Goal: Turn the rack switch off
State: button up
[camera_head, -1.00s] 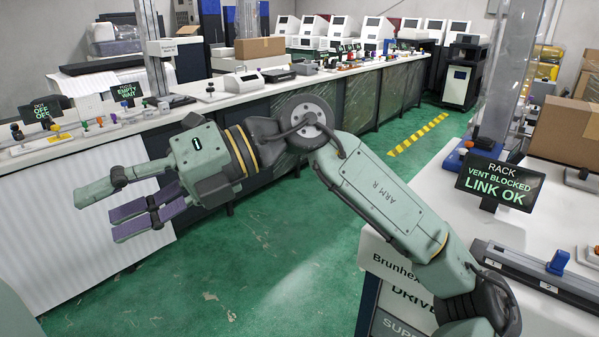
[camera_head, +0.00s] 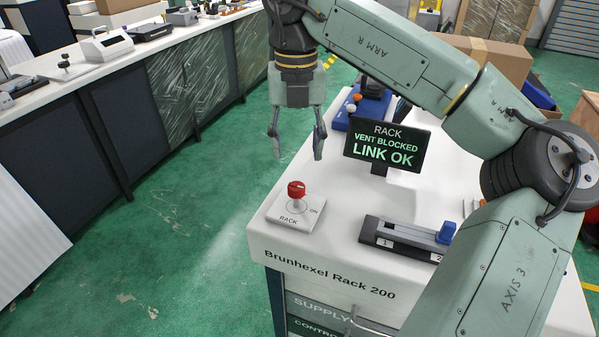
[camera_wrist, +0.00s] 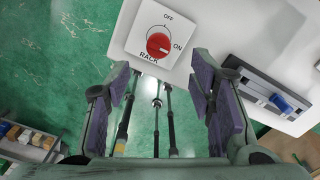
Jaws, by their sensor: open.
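The rack switch is a red round knob (camera_head: 296,189) on a white square base (camera_head: 284,219) marked RACK and ON, at the front left corner of the white rack top. In the wrist view the red knob (camera_wrist: 158,45) sits on its plate with OFF and ON labels, ahead of the fingers. A small white mark on the knob seems to point toward ON. My gripper (camera_head: 297,157) is open and empty, pointing down above and beyond the switch, not touching it. In the wrist view my gripper's fingers (camera_wrist: 165,95) are spread apart.
A sign (camera_head: 387,147) reading RACK, VENT BLOCKED, LINK OK stands behind the switch. A dark slide rail with a blue knob (camera_head: 446,232) lies right of it. A blue device (camera_head: 362,107) stands behind. Green floor (camera_head: 190,230) is open to the left.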

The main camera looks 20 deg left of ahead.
aim_at(296, 186)
notch_tip(296, 186, down, 9)
jog(key=shift+s+f+p, duration=0.1)
jog(key=shift+s+p, duration=0.05)
jog(key=shift+p, duration=0.75)
jog(key=c, duration=1.2)
